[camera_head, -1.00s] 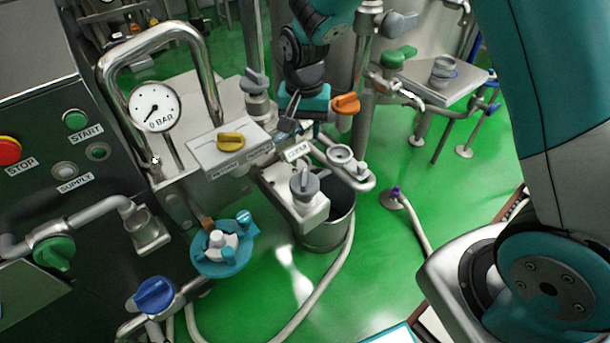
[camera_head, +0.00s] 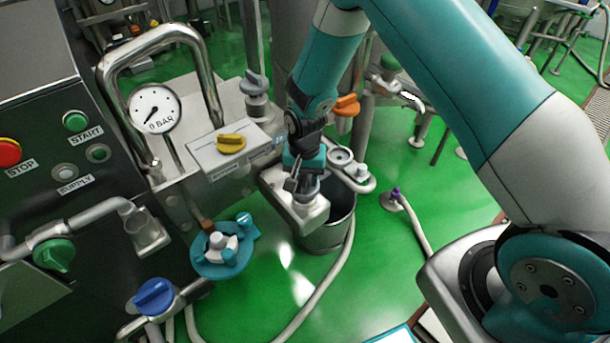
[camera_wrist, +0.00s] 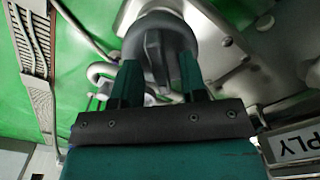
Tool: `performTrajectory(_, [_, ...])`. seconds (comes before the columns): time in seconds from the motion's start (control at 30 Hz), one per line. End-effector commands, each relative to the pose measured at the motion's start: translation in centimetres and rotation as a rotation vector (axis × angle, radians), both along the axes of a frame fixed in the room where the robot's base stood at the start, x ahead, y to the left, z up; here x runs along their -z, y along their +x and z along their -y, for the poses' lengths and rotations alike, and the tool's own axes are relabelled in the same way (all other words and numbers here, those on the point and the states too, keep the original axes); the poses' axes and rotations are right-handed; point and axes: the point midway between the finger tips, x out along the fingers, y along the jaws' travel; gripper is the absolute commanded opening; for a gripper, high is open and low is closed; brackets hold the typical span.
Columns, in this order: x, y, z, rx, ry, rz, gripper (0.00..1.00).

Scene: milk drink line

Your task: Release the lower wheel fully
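A dark grey knob-like wheel (camera_head: 307,187) sits on a metal block at the top of the steel bucket. My gripper (camera_head: 303,178) is right above it and hides part of it. In the wrist view the grey wheel (camera_wrist: 162,40) lies ahead, with its raised ridge between my two fingertips (camera_wrist: 159,70). The fingers stand apart, one on each side of the ridge, and look open. I cannot tell whether they touch it. No label names this wheel as the lower one.
A yellow knob (camera_head: 231,143) and a pressure gauge (camera_head: 155,108) are to the left. An orange handle (camera_head: 346,105) is close to my arm. A teal round fitting (camera_head: 222,252) and a blue knob (camera_head: 154,296) are lower left. A hose (camera_head: 335,275) runs across the floor.

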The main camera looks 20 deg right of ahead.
Motion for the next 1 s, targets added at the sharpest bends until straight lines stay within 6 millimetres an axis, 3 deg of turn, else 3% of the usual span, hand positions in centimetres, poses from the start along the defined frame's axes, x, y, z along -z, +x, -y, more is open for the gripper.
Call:
performTrajectory(0.1, [-0.02, 0.01, 0.00, 0.000, 0.000, 0.000, 0.39])
performTrajectory(0.3, [-0.04, 0.00, 0.00, 0.000, 0.000, 0.000, 0.00])
performTrajectory(0.67, [-0.07, 0.00, 0.01, -0.038, 0.000, 0.000, 0.00])
performTrajectory(1.0, [-0.10, 0.01, 0.02, -0.256, 0.000, 0.000, 0.00])
